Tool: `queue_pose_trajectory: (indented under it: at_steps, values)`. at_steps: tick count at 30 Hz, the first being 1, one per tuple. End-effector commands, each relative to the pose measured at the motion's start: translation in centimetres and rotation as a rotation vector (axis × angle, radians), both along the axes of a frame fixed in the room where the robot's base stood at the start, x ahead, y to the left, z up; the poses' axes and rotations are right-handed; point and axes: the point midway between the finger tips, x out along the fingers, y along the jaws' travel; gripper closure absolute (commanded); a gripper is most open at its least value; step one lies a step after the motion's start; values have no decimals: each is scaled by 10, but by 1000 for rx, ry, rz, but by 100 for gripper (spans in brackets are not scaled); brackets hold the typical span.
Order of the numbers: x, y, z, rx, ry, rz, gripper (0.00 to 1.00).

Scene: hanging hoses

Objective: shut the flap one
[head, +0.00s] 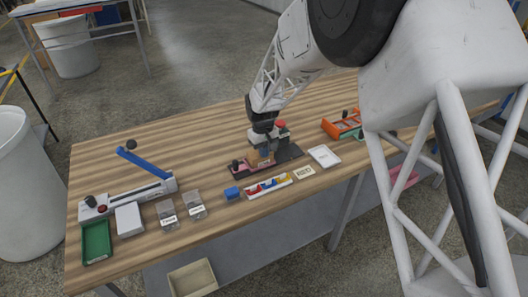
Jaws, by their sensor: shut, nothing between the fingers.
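No part is plainly marked as the flap at this size. On the left, a grey device has a raised, tilted blue bar (146,170) with a dark knob at its upper end. My gripper (264,147) points down just above or beside the middle device's block. It is shut and holds nothing. I cannot tell whether it touches the block, and my arm hides part of the device.
Along the table (225,225) lie a green tray (96,240), a white box (129,219), two labelled grey boxes (167,214), a blue block (232,193), a tray of coloured pieces (268,186) and a white pad (324,156). The back left of the table is clear.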

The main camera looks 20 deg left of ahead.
Motion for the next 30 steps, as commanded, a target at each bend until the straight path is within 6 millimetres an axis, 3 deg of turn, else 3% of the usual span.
queue_pose_trajectory:
  at_steps: [30]
  values:
    - [1, 1, 25, 2, -4, 0, 100]
